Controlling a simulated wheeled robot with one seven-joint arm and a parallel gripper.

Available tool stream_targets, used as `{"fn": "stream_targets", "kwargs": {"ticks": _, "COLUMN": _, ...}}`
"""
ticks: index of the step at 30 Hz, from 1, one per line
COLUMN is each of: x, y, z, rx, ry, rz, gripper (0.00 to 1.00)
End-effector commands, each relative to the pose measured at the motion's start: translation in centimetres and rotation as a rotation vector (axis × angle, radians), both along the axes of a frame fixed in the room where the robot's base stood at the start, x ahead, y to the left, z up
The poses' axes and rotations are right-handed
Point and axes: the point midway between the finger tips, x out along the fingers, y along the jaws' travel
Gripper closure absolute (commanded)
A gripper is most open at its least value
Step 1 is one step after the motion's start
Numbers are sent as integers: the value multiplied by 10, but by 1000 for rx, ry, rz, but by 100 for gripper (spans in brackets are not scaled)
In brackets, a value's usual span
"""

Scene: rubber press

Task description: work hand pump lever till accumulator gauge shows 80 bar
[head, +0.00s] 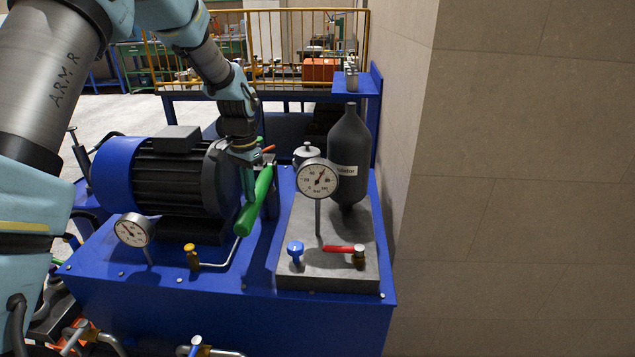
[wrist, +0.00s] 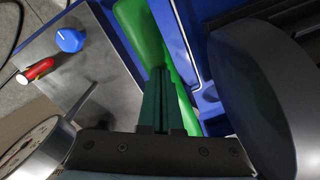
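The green pump lever (head: 256,204) slants down toward the front between the motor and the grey block. In the wrist view the green lever (wrist: 141,30) runs past my fingertips. My gripper (head: 248,185) points down beside the lever's upper part; its dark green fingers (wrist: 161,85) lie close together. I see nothing between them; contact with the lever is unclear. The dark accumulator bottle (head: 349,140) stands upright on the block. Its round gauge (head: 317,179) has its needle pointing up and right; the figures are too small to read surely.
A black-and-blue motor (head: 180,175) stands left of my gripper. A second gauge (head: 133,230) and a yellow-knobbed valve (head: 191,255) are in front. A blue knob (head: 295,251) and a red-handled valve (head: 346,250) sit on the block (head: 325,268). A wall (head: 500,180) closes the right.

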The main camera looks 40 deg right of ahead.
Motion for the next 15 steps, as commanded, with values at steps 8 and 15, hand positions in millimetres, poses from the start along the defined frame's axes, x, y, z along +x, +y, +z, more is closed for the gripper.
{"fn": "stream_targets", "kwargs": {"ticks": 8, "x": 0, "y": -1, "z": 21, "rx": -2, "ry": -1, "rz": 0, "gripper": 100}}
{"fn": "stream_targets", "kwargs": {"ticks": 15, "x": 0, "y": 0, "z": 43, "rx": 0, "ry": 1, "rz": 0, "gripper": 100}}
